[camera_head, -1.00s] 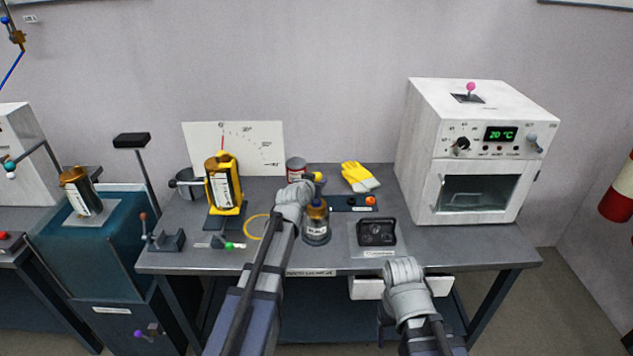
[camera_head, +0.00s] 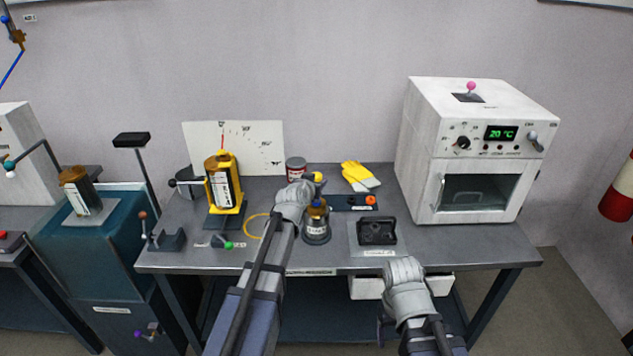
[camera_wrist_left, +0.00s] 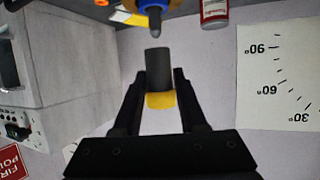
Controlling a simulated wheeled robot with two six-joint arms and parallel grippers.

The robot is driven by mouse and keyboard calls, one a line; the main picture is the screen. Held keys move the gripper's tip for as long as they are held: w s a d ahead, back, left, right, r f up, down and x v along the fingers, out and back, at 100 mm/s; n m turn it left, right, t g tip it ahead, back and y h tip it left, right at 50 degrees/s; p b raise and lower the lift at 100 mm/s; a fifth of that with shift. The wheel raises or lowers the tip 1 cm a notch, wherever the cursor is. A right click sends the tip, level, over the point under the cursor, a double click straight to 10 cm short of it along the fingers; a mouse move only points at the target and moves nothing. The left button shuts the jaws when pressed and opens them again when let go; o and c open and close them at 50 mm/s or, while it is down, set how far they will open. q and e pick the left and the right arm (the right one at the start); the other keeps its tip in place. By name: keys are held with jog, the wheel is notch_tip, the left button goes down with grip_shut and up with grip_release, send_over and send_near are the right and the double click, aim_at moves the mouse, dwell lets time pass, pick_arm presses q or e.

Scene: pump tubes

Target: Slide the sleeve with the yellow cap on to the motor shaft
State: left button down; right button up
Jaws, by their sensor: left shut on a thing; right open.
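My left gripper (camera_wrist_left: 163,103) is shut on the sleeve (camera_wrist_left: 158,68), a dark grey tube with a yellow cap (camera_wrist_left: 161,101) at the end nearer my palm. The cap also shows in the head view (camera_head: 319,177), just right of my left wrist. The motor (camera_head: 317,218) stands upright on the table below it, with a brownish-gold upper part. In the left wrist view, the grey motor shaft (camera_wrist_left: 154,20) points at the sleeve's open end, with a visible gap between them. My right gripper (camera_head: 382,328) is low at the table's front edge, mostly hidden behind my wrist, open.
A yellow stand (camera_head: 223,185) is on the left.

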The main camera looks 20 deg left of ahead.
pick_arm(q)
jog(key=shift+f+b, duration=1.35)
jog(key=shift+f, duration=0.05)
dwell(0.3)
